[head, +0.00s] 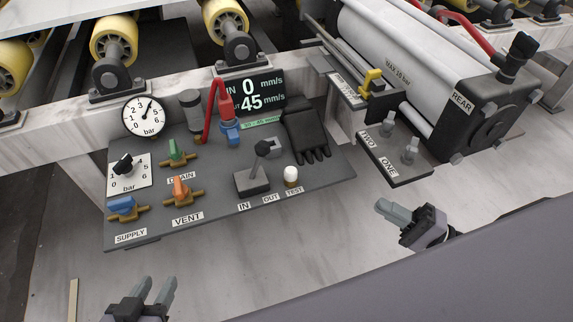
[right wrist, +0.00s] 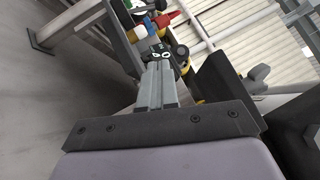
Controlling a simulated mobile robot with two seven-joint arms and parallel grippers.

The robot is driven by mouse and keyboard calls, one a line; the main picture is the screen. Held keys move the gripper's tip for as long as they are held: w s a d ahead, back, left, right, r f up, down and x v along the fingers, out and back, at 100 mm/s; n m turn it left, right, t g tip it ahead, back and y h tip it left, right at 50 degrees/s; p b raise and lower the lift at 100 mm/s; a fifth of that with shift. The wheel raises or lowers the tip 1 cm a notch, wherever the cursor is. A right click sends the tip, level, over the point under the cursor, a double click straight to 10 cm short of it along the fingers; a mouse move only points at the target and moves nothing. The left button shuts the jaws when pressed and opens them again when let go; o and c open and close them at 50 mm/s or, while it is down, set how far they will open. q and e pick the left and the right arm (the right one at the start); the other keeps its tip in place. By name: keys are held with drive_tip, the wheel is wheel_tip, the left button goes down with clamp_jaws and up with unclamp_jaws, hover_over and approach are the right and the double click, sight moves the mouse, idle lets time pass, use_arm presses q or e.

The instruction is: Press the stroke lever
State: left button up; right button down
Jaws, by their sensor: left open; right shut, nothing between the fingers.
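A lever with a black ball knob (head: 262,148) stands on a dark square base (head: 252,182) on the control panel, behind the labels IN and OUT. It is tilted a little toward the back right, and no gripper touches it. I take it for the stroke lever. My left gripper (head: 152,284) is open and empty at the lower left, in front of the panel. My right gripper (head: 384,208) is shut and empty, right of the panel and well apart from the lever. Its closed fingers also show in the right wrist view (right wrist: 157,84).
The panel (head: 215,225) also carries a blue supply valve (head: 123,207), an orange vent valve (head: 181,190), a green drain valve (head: 176,153), a white test button (head: 291,174) and a black glove (head: 306,132). A display (head: 252,97) stands behind. A large cylinder (head: 410,60) is at right.

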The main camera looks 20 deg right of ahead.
sight(292, 174)
drive_tip(key=b+x, duration=0.1)
drive_tip(key=x, duration=1.8)
drive_tip(key=shift+f+b, duration=0.1)
drive_tip(key=shift+b, duration=0.25)
drive_tip(key=a, duration=0.2)
drive_tip(key=a+r, duration=0.1)
drive_tip(key=shift+w+a+r, duration=0.1)
drive_tip(key=shift+w+a, duration=0.1)
drive_tip(key=shift+w, duration=0.1)
use_arm(q)
drive_tip(key=shift+w+d+r+h, duration=0.3)
drive_tip(key=shift+w+d+r, duration=0.05)
drive_tip(key=shift+d, duration=0.2)
use_arm(e)
drive_tip(key=shift+a+r, duration=0.25)
drive_tip(key=shift+a, duration=0.35)
use_arm(q)
drive_tip(key=shift+s, duration=0.1)
drive_tip(key=shift+r, duration=0.1)
